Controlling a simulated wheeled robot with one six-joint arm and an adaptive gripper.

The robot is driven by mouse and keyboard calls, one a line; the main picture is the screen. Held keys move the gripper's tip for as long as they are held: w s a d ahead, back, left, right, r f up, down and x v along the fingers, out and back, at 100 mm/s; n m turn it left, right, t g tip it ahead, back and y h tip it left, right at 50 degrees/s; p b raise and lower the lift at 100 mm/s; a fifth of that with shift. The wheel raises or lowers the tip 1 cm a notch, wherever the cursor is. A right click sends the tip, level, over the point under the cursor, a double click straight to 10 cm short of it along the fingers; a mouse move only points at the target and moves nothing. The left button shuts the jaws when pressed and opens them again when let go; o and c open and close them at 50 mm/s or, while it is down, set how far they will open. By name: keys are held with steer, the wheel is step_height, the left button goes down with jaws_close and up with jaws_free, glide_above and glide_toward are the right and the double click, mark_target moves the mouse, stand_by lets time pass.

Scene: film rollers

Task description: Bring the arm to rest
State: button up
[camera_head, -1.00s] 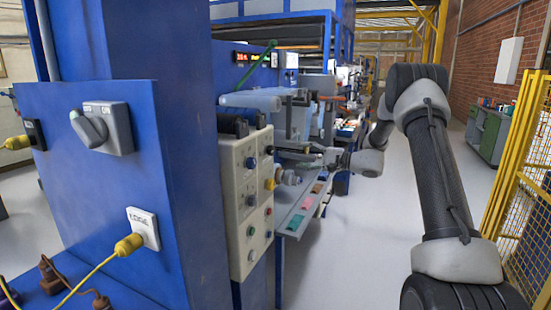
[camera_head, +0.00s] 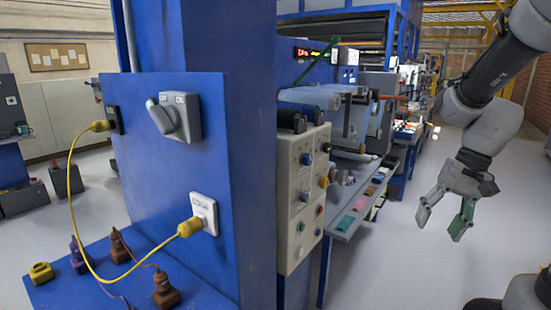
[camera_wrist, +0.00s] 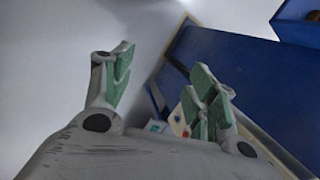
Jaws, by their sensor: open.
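My gripper (camera_head: 441,217) hangs at the right of the head view, pointing down over the bare floor. Its two fingers with green pads are spread apart with nothing between them. In the wrist view my gripper (camera_wrist: 160,95) also shows both fingers wide apart and empty. My arm comes down from the upper right corner of the head view. The gripper is apart from the blue machine (camera_head: 250,170) and its beige control panel (camera_head: 302,200), with open space between.
A grey sloping shelf (camera_head: 350,222) with coloured pads juts out beside the control panel. A yellow plug (camera_head: 191,227) sits in the machine's front socket, and its cable loops to another yellow plug (camera_head: 101,126). The floor (camera_head: 400,270) around my gripper is clear.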

steer(key=s+r+n+t+h, duration=0.3)
steer(key=s+r+n+t, duration=0.1)
steer(key=s+r, duration=0.4)
steer(key=shift+s+r+t, duration=0.3)
steer(key=shift+s+r, duration=0.05)
steer(key=shift+s, duration=0.65)
steer(key=shift+c, duration=0.2)
